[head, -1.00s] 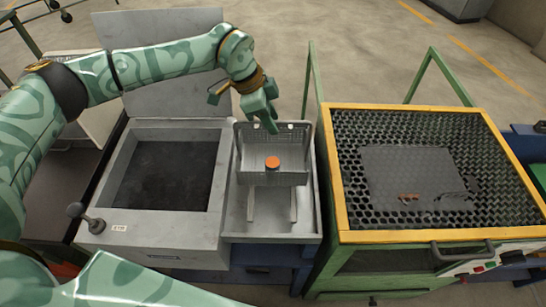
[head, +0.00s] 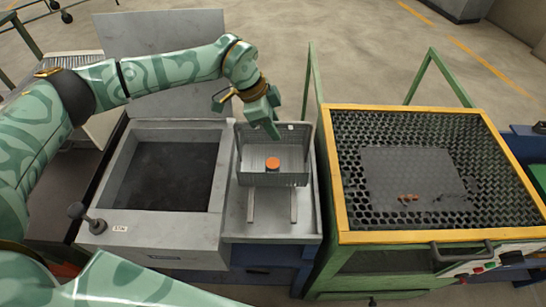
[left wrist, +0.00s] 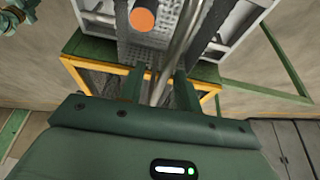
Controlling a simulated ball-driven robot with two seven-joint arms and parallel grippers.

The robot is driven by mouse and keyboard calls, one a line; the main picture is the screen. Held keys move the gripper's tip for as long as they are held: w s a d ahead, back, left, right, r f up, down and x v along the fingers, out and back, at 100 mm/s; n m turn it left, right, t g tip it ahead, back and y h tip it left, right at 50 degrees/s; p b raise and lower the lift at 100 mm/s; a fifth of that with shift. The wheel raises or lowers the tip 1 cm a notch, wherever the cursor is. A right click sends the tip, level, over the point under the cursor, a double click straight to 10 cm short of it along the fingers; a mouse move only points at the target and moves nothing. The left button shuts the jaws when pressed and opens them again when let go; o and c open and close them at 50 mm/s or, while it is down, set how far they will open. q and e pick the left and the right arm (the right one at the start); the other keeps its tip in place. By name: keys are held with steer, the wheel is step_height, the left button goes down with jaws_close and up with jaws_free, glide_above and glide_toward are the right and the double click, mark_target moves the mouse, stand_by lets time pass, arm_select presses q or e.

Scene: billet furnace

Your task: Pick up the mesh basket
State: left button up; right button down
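The grey mesh basket (head: 256,175) sits on the metal tray beside the open tank, with an orange round piece (head: 273,163) inside it. My left gripper (head: 276,132) reaches in from the left and points down at the basket's back rim. In the left wrist view its two fingers (left wrist: 158,88) are apart, and a grey rod (left wrist: 166,70) passes between them. I cannot tell whether they touch it. The basket's mesh (left wrist: 148,48) and the orange piece (left wrist: 142,20) show beyond the fingers. My right gripper cannot be made out.
A dark-filled tank (head: 133,223) with a raised lid (head: 165,60) stands left of the basket. A yellow-framed bench with a perforated top (head: 350,215) stands close on the right. A knobbed lever (head: 82,213) rises at the tank's front left.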

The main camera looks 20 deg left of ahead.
arm_select(q)
jaws_close()
steer(key=shift+r, duration=0.1)
stand_by(1.2)
